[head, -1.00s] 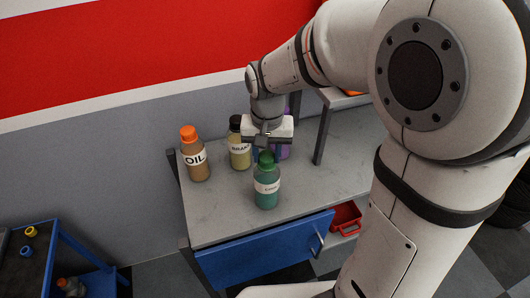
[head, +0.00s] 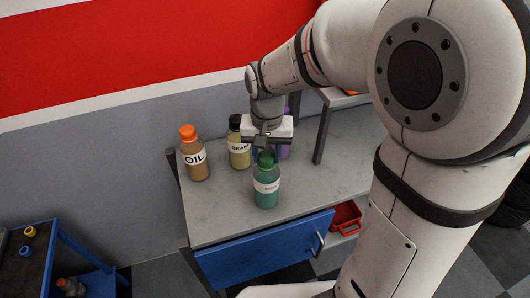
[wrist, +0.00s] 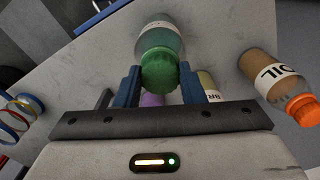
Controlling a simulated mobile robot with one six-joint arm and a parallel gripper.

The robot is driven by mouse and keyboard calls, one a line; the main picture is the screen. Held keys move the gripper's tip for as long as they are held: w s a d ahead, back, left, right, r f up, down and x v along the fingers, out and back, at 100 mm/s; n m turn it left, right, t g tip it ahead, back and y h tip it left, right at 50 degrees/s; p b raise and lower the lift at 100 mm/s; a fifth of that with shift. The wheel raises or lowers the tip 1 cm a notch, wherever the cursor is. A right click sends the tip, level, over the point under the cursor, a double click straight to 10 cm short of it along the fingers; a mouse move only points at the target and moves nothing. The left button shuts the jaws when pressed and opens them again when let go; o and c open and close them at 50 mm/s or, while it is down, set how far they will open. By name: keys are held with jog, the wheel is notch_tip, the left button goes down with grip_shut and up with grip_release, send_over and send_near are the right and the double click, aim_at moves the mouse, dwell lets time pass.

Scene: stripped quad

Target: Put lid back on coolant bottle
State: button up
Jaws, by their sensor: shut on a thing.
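The coolant bottle (head: 266,190), teal with a white label, stands upright near the front of the grey bench top; it also shows in the wrist view (wrist: 161,33). The green lid (head: 266,159) is at the bottle's mouth with no clear gap. In the wrist view the lid (wrist: 159,72) sits between the blue fingers of my gripper (wrist: 160,80), which is shut on it. In the head view my gripper (head: 265,150) is directly above the bottle and partly covers the lid. I cannot tell how fully the lid is seated.
An orange-capped oil bottle (head: 194,160) and a yellowish, dark-capped brake bottle (head: 239,156) stand to the left. A purple bottle (head: 284,148) is partly hidden behind my gripper. A grey shelf leg (head: 321,135) stands to the right. The front-left bench top is clear.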

dwell(0.3)
jog(key=o, duration=1.5)
jog(key=shift+r, duration=0.1)
jog(key=shift+r+p, duration=2.65)
jog(key=shift+r, duration=0.8)
grip_shut()
